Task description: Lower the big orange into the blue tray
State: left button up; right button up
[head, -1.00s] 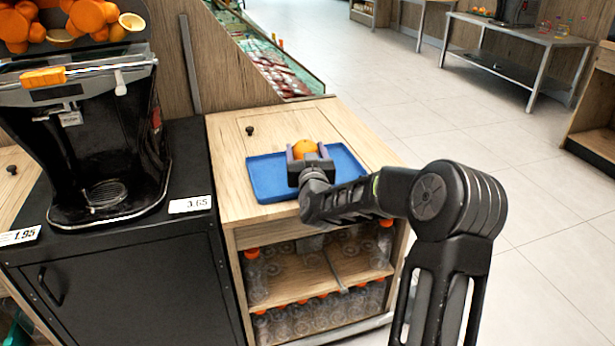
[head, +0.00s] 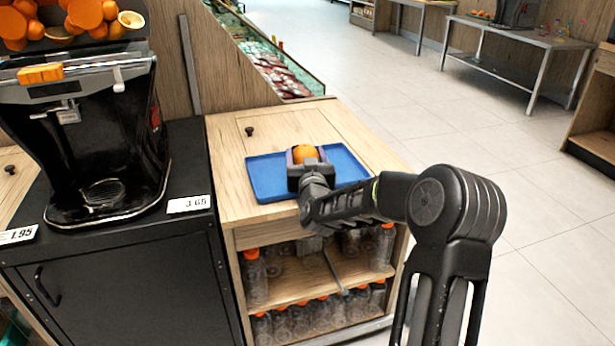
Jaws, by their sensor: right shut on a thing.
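The blue tray (head: 266,178) lies on the wooden cabinet top in the head view. The big orange (head: 305,152) is between the fingers of my right gripper (head: 304,157), over the middle of the tray. My right gripper is shut on the orange. The gripper and wrist hide the orange's underside, so I cannot tell whether it touches the tray floor. My left gripper is not in view.
A black juicer (head: 92,130) stands on the black cabinet to the left. The wooden cabinet top (head: 232,195) is clear around the tray. Bottles with orange caps (head: 254,278) stand on the shelves below. A wooden panel rises behind.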

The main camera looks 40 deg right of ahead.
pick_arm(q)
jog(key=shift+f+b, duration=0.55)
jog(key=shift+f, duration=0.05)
pick_arm(e)
jog(key=shift+f, duration=0.55)
jog(key=o, duration=1.6)
jog(key=shift+s+a, duration=0.1)
jog(key=shift+s, duration=0.1)
jog(key=v, duration=0.7)
jog(key=shift+s+a+p, duration=0.1)
jog(key=shift+s+p, duration=0.05)
jog(key=shift+p, duration=0.25)
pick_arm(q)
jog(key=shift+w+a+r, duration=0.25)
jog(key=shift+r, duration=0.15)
